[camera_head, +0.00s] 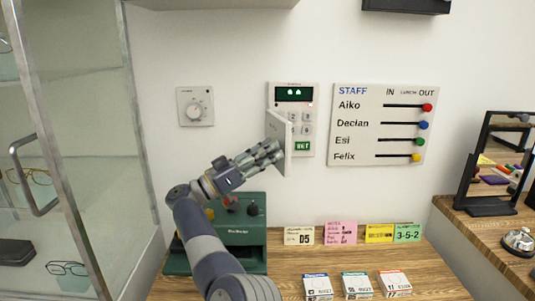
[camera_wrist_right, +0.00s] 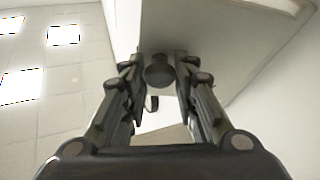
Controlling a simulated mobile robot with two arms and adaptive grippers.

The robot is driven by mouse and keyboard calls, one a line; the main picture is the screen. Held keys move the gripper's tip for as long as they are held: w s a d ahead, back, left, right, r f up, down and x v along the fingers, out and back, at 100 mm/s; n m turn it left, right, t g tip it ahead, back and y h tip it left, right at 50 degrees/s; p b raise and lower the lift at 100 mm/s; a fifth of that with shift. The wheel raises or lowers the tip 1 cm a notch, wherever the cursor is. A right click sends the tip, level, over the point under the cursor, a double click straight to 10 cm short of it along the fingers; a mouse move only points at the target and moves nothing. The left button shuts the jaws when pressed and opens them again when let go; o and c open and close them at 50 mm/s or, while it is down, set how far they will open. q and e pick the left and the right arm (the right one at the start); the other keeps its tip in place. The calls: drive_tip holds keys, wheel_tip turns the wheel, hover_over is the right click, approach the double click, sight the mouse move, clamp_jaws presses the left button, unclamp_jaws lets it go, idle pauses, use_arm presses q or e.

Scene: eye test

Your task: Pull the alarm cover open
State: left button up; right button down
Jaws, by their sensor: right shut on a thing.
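The alarm panel (camera_head: 311,125) is on the wall, with a dark display showing green marks, grey keys and a green SET label. Its pale cover (camera_head: 284,135) stands out from the panel at an angle, partly open, with several keys showing to its right. My right gripper (camera_head: 274,150) is at the cover's outer face. In the wrist view the right gripper (camera_wrist_right: 162,62) is shut on the cover's dark round knob (camera_wrist_right: 158,72), one finger on each side. In the head view the gripper hides the knob. My left gripper is not in view.
A dial thermostat (camera_head: 195,106) is left of the panel, and a staff board (camera_head: 380,125) with coloured sliders is close on the right. Below stands a green machine (camera_head: 240,235) on a wooden counter (camera_head: 300,265) with cards. A glass cabinet (camera_head: 75,130) fills the left.

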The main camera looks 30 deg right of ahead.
drive_tip(key=c, duration=1.2)
unclamp_jaws()
drive_tip(key=shift+c, duration=0.2)
drive_tip(key=shift+d, duration=0.1)
wheel_tip(320, 180, up, 10)
